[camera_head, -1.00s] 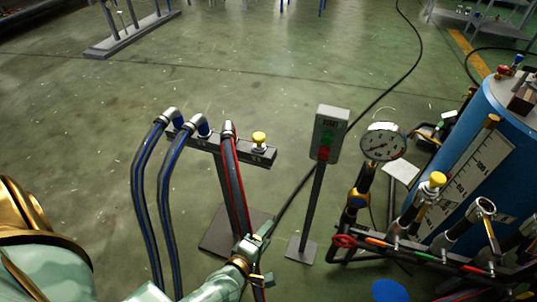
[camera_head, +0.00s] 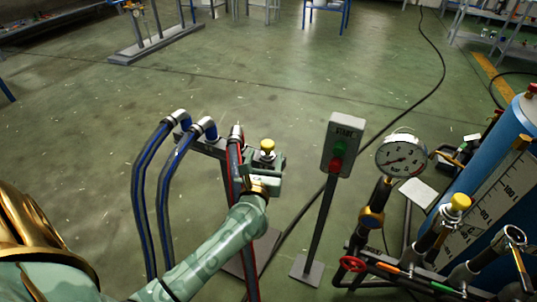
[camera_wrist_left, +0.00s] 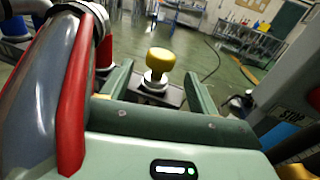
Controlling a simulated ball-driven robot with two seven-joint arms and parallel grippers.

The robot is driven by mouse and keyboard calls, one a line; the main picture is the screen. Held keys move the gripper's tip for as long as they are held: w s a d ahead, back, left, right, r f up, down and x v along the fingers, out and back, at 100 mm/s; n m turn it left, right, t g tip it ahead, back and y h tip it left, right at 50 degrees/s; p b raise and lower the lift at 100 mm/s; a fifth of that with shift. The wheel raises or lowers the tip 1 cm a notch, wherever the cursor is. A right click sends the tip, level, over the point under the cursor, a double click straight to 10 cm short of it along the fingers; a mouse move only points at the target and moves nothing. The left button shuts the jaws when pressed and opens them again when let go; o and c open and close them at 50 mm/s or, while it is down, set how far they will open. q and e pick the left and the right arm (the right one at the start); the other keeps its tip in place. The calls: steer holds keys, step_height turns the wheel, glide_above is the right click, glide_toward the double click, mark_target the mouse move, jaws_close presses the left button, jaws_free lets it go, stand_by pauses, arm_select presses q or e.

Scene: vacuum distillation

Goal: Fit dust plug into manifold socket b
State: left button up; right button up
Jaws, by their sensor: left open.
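The dust plug (camera_head: 267,146), with a yellow knob and a metal collar, stands upright at the right end of the rack bar (camera_head: 206,146). It also shows in the left wrist view (camera_wrist_left: 160,60). My left gripper (camera_head: 266,160) is open at the plug, with one finger on each side and gaps showing in the wrist view. The manifold (camera_head: 420,277) is at the lower right. One branch carries a yellow cap (camera_head: 460,201); another ends in a metal ring (camera_head: 515,236). I cannot tell which is socket b. My right gripper is not in view.
Blue hoses (camera_head: 140,195) and a red-striped hose (camera_wrist_left: 76,95) hang from the rack, the latter close to my left gripper. A pressure gauge (camera_head: 402,156) and blue tank (camera_head: 520,130) stand beyond.

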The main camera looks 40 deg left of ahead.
mark_target(266, 150)
arm_select(q)
steer(key=x, duration=0.2)
steer(key=b+x, duration=0.1)
steer(key=x, duration=0.2)
steer(key=shift+r, duration=0.2)
steer(key=shift+s, duration=0.1)
steer(key=c, duration=1.1)
steer(key=shift+r, duration=0.15)
steer(key=shift+c, duration=0.2)
